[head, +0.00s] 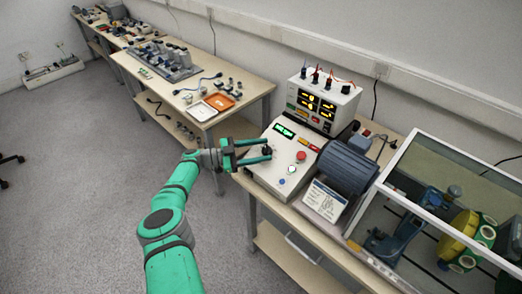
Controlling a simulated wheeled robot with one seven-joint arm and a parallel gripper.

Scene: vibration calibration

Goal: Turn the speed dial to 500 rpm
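The control box (262,178) has a sloping pale panel and stands on the bench at the right. A small black knob, seemingly the speed dial (266,150), is on the panel's left part. A green lit display (284,130) is above it; its digits are too small to read. My gripper (269,150) reaches in from the left with its two green fingers apart. The fingertips lie on either side of the knob, and I cannot tell whether they touch it. The dial's markings and pointer cannot be made out.
A red button (301,156) and several small buttons are on the same panel. A meter unit (325,104) with yellow displays stands behind. A dark motor (346,167), a sign card (324,200) and a framed clear guard (452,150) are to the right.

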